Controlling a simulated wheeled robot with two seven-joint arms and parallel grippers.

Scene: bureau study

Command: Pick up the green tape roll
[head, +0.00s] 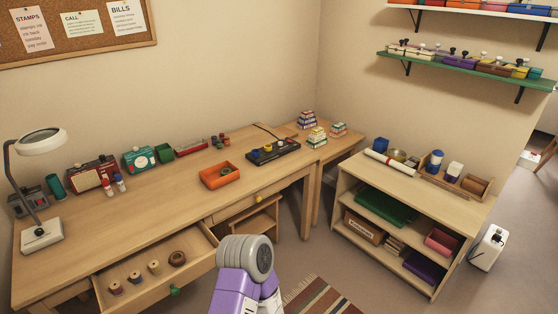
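A small green round thing (226,171), which looks like the green tape roll, lies inside an orange tray (208,183) on the desk. It is too small to tell for sure that it is a tape roll. A purple and grey link of one of my arms rises at the bottom middle, in front of the desk and well short of the tray. Neither of my grippers is in view.
The desk (140,213) has clear wood before the tray. A drawer (199,273) with several spools and a brown ring stands open at the front left. A lamp (42,236) stands at the left, a dark switch panel (273,152) right of the tray. A low shelf (405,189) stands at the right.

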